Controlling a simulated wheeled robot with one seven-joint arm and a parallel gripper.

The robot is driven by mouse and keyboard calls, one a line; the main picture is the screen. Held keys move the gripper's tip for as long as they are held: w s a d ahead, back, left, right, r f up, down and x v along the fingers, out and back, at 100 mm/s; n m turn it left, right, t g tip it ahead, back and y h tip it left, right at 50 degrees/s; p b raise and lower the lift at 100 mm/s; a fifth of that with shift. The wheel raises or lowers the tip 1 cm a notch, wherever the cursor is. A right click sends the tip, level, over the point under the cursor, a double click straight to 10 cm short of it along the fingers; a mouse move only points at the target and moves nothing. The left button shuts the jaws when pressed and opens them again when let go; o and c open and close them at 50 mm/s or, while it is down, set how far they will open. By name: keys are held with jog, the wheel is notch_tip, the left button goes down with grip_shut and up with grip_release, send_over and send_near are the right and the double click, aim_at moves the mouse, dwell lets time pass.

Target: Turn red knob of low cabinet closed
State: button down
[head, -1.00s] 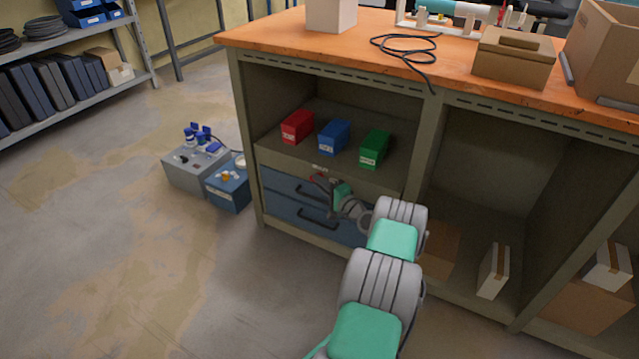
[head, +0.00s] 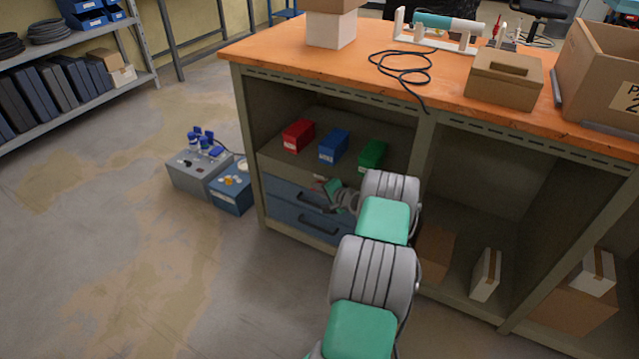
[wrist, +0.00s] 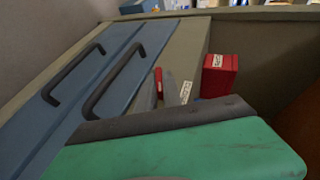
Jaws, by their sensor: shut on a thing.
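The low cabinet (head: 285,232) under the orange workbench has two blue drawers with dark handles. The red knob (wrist: 158,80) shows as a narrow red piece between the grey fingertips of my gripper (wrist: 161,88) in the wrist view. It sits on the grey-green strip above the drawers. My gripper (head: 326,187) is at that strip in the head view and is shut on the knob. The fingers and arm hide most of the knob, so its turn angle cannot be read. A white label (wrist: 186,92) is beside the fingers.
Red (head: 298,136), blue (head: 334,146) and green (head: 372,154) bins stand on the shelf above. The red bin (wrist: 220,75) is close to my fingers in the wrist view. Grey (head: 194,172) and blue (head: 231,193) floor boxes stand left. The floor in front is clear.

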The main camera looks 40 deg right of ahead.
jog(key=g+p, duration=0.1)
jog(key=r+g+p, duration=0.1)
jog(key=shift+w+a+n+g, duration=0.1)
jog(key=shift+w+n+g, duration=0.1)
jog(key=shift+n+g, duration=0.2)
jog(key=g, duration=0.1)
jog(key=g+h+p, duration=0.1)
jog(key=g, duration=0.1)
jog(key=shift+w+f+n, duration=0.1)
jog(key=shift+w+n, duration=0.1)
jog(key=shift+n, duration=0.2)
jog(key=g, duration=0.1)
jog(key=g+h+b, duration=0.1)
jog(key=g, duration=0.1)
jog(key=shift+w+a+f+n, duration=0.15)
jog(key=shift+n, duration=0.15)
jog(key=shift+w+n+g+h+b, duration=0.1)
jog(key=shift+n+g+h+b, duration=0.2)
jog(key=shift+g+h+b, duration=0.7)
jog(key=shift+g+y, duration=0.4)
jog(key=shift+y, duration=0.1)
jog(key=c, duration=1.5)
grip_release()
